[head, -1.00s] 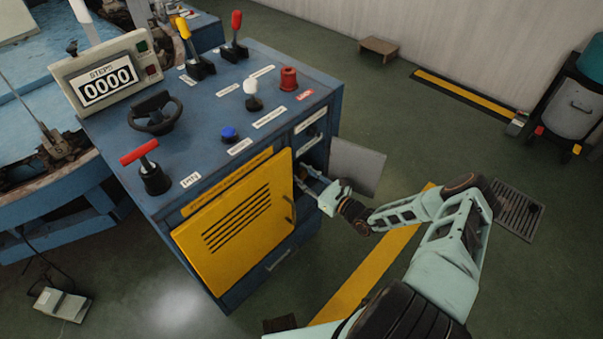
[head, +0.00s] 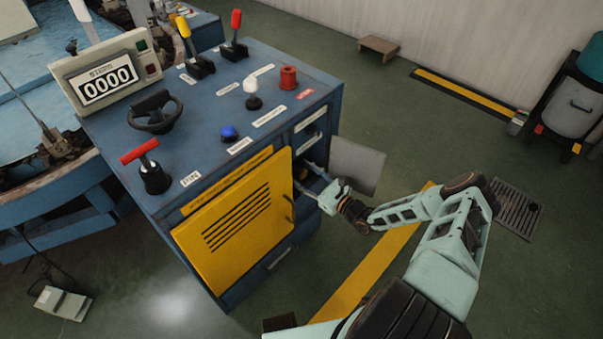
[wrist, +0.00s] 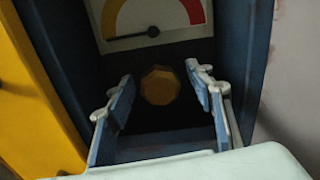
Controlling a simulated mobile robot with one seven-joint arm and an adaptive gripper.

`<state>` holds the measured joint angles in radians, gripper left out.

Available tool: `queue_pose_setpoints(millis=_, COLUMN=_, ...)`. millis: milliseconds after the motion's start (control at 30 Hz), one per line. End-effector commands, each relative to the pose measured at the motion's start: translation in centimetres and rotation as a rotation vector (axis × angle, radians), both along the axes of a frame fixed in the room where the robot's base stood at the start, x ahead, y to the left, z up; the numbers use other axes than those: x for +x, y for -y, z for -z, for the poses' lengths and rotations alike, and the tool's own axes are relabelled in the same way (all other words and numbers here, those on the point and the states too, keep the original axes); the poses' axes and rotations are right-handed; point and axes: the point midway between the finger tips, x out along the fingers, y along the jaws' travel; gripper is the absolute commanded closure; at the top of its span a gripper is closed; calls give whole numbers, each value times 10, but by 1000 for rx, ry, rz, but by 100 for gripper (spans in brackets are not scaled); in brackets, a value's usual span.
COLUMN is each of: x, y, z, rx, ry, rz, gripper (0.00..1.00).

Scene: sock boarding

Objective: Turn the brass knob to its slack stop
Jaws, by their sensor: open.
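The brass knob (wrist: 160,86) shows in the wrist view as a dull faceted knob inside a dark recess of the blue cabinet. Above it is a dial (wrist: 153,20) with a yellow band, a red band and a dark needle pointing left. My gripper (wrist: 160,92) is open, its two fingers on either side of the knob in the picture, with gaps showing between them and it. In the head view my gripper (head: 317,183) reaches into the cabinet's side opening; the knob is mostly hidden there.
A yellow louvred door (head: 238,218) stands left of the opening, and a grey flap (head: 357,165) is open on the right. The blue cabinet top (head: 205,115) carries levers, buttons and a handwheel. A display (head: 107,85) reads 0000.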

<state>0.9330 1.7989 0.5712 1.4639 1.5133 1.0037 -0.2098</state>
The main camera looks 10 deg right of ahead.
Motion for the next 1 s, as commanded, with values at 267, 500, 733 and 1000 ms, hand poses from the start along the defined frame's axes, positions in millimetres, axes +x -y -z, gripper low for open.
queue_pose_setpoints(millis=267, x=-23, y=19, z=0, rx=0, ry=-2, rz=4, gripper=51)
queue_pose_setpoints(millis=500, x=-65, y=49, z=0, rx=0, ry=0, rz=4, gripper=51)
queue_pose_setpoints(millis=733, x=-92, y=67, z=0, rx=-1, ry=-1, rz=1, gripper=51)
queue_pose_setpoints(millis=1000, x=-98, y=71, z=0, rx=0, ry=0, rz=0, gripper=51)
